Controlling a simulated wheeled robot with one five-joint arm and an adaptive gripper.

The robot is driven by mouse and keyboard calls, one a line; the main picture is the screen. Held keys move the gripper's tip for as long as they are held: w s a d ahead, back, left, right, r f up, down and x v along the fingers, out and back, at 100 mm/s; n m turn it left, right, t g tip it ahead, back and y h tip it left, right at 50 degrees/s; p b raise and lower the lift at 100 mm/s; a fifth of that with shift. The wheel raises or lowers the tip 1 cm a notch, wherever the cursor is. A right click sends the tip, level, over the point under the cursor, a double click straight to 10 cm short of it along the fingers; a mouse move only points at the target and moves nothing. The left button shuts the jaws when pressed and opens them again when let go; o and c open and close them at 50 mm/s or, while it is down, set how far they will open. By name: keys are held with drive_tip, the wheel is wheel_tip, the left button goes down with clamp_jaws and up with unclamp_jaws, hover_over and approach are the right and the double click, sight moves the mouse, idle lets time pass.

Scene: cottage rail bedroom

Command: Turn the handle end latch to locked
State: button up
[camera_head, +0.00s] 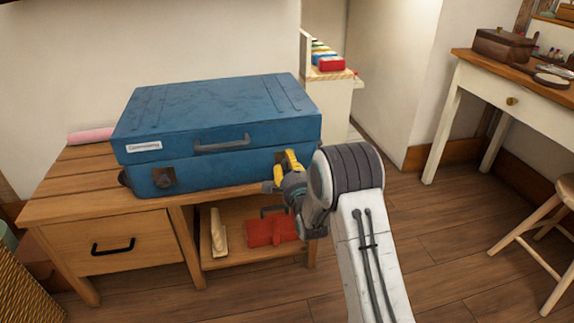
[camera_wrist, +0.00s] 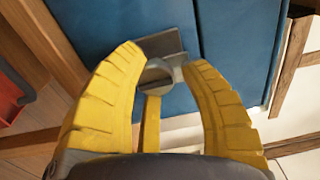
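A closed blue case (camera_head: 215,120) lies flat on a wooden bench, with a grey carry handle (camera_head: 222,144) on its front. One dark latch (camera_head: 163,178) shows at the front left. The latch at the front right is mostly hidden by my gripper (camera_head: 292,164). In the wrist view that latch shows as a grey plate with a round knob (camera_wrist: 160,73). My yellow fingers (camera_wrist: 163,62) stand apart on either side of the knob; whether they touch it is unclear. A yellow bar (camera_wrist: 150,122) shows below the knob between the fingers.
The bench (camera_head: 80,190) has a drawer at left and an open shelf holding a red item (camera_head: 268,232). A dressing table (camera_head: 535,110) and stool (camera_head: 535,225) stand at right. Floor between is clear.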

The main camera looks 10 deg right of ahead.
drive_tip(key=o, duration=0.4)
drive_tip(key=shift+f, duration=0.1)
drive_tip(key=shift+a, duration=0.1)
drive_tip(key=shift+s, duration=6)
